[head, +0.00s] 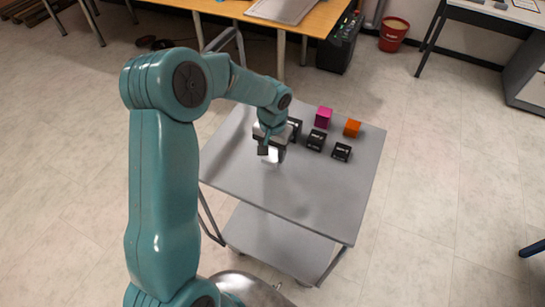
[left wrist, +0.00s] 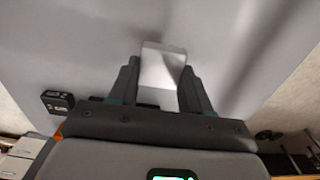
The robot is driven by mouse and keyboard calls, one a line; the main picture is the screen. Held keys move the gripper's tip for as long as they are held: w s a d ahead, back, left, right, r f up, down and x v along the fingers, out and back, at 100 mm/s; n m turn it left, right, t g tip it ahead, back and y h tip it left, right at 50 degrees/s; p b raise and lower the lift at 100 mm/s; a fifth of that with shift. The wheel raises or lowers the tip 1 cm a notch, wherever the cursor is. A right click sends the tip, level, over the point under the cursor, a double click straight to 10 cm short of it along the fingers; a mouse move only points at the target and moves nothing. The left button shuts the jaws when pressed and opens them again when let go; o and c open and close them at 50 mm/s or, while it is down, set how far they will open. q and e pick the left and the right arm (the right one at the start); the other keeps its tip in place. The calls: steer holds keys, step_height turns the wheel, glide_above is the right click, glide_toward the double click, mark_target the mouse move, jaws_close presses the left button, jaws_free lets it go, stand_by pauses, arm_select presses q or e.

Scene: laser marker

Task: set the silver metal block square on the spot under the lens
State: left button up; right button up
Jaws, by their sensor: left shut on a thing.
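The silver metal block (left wrist: 163,66) is between the two fingers of my left gripper (left wrist: 160,88) in the left wrist view, its pale top end standing out past the fingertips. In the head view, my left gripper (head: 273,148) is over the left part of the grey cart top, shut on the block (head: 273,157), which is partly hidden by the gripper. I cannot tell whether the block touches the cart top. No lens and no spot under one show in either view. My right gripper is not in view.
The grey cart top (head: 318,195) also bears a magenta cube (head: 323,117), an orange cube (head: 352,128) and black labelled blocks (head: 316,140) near its back edge. Its front half is clear. A wooden table (head: 220,8) and a red bin (head: 393,34) stand behind.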

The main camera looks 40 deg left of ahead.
mark_target(272, 154)
arm_select(q)
steer(key=shift+f, duration=1.95)
steer(key=shift+f, duration=0.1)
steer(key=o, duration=1.2)
